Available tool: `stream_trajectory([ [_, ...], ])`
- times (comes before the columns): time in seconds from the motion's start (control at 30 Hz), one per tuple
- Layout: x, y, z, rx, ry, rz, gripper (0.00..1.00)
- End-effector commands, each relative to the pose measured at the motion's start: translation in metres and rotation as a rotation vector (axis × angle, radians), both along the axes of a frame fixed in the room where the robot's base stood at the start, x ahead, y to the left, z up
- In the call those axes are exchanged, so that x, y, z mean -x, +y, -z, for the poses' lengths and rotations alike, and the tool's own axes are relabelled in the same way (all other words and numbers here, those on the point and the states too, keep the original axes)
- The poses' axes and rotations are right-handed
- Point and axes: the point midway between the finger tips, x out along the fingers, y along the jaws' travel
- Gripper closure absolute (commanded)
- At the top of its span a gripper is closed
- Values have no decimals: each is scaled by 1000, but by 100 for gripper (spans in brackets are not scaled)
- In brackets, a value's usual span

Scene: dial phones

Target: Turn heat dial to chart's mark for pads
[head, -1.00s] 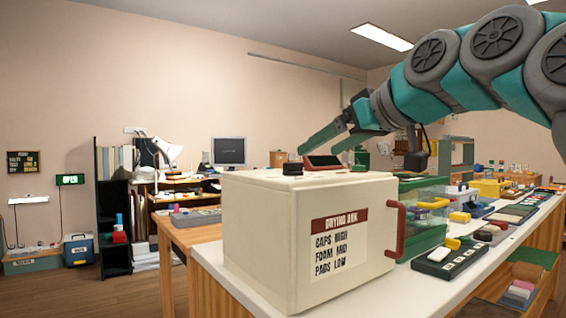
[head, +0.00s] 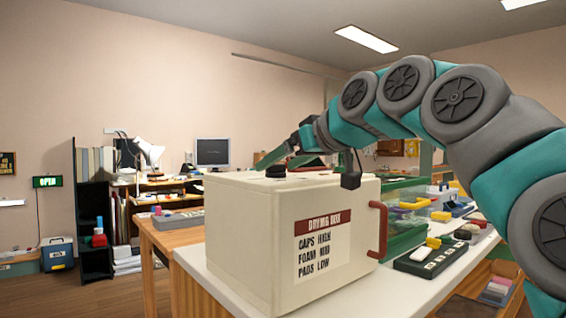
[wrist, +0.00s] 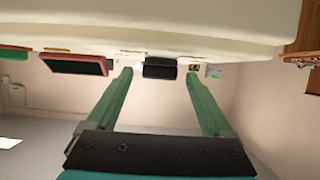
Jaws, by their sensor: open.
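The cream drying box (head: 238,235) stands on the white bench. Its front chart (head: 322,247) reads CAPS HIGH, FOAM MID, PADS LOW. The black heat dial (head: 276,171) sits on the box top near its left end. In the wrist view the dial (wrist: 160,68) shows between my two green fingers, beyond or near their tips. My gripper (head: 279,158) is open and empty, low over the box top behind the dial. I cannot tell whether a finger touches it. The dial's pointer and scale marks are not readable.
A red-framed dark panel (wrist: 75,63) is on the box top beside one finger. A red handle (head: 378,230) sticks out at the box's right. Green-trimmed clear bins (head: 405,225) and a dark tray (head: 430,257) stand to the right on the bench.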

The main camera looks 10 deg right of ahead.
Motion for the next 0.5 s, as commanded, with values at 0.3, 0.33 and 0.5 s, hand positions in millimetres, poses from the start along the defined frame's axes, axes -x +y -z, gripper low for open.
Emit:
stream_trajectory([
  [0.3, 0, 0, 0, -1, -1, 0, 48],
  [0.33, 0, 0, 0, -1, -1, 0, 51],
  [0.5, 0, 0, 0, -1, -1, 0, 70],
])
